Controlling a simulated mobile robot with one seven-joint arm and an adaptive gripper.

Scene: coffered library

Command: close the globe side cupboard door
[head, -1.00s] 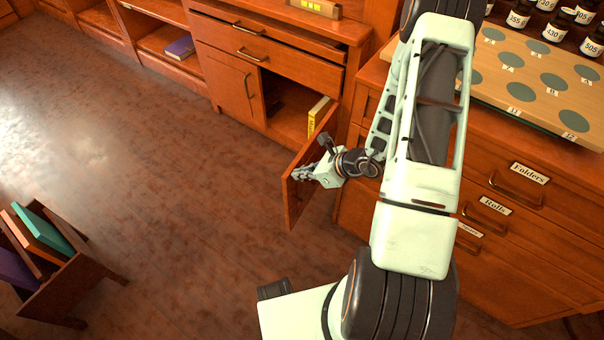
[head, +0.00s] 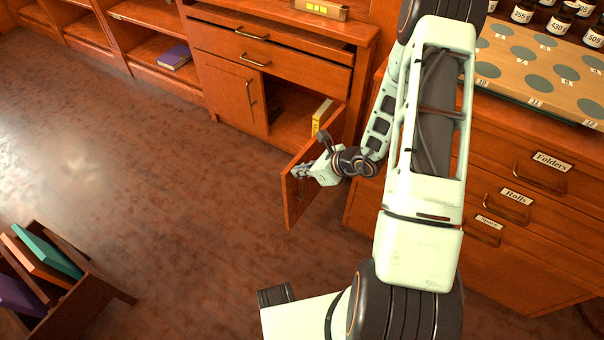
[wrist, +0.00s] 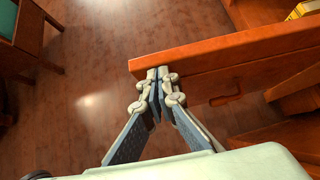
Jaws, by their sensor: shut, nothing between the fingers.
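The cupboard door (head: 299,200) stands wide open, swung out from the right side of the low cabinet into the room. My gripper (head: 296,172) is shut and empty at the upper part of the door, near its free end. In the wrist view the closed fingertips (wrist: 157,76) are at the free end of the door (wrist: 200,62), overlapping its corner. I cannot tell whether they touch it. The door's handle (wrist: 228,98) shows on its face, to the right of the fingers. The open compartment (head: 290,122) holds a yellow book (head: 321,116).
A closed door (head: 232,92) and drawers (head: 262,52) belong to the same cabinet. A labelled drawer cabinet (head: 530,215) stands right, beside my arm. A book rack (head: 85,290) stands at the lower left. The floor (head: 170,190) between is clear.

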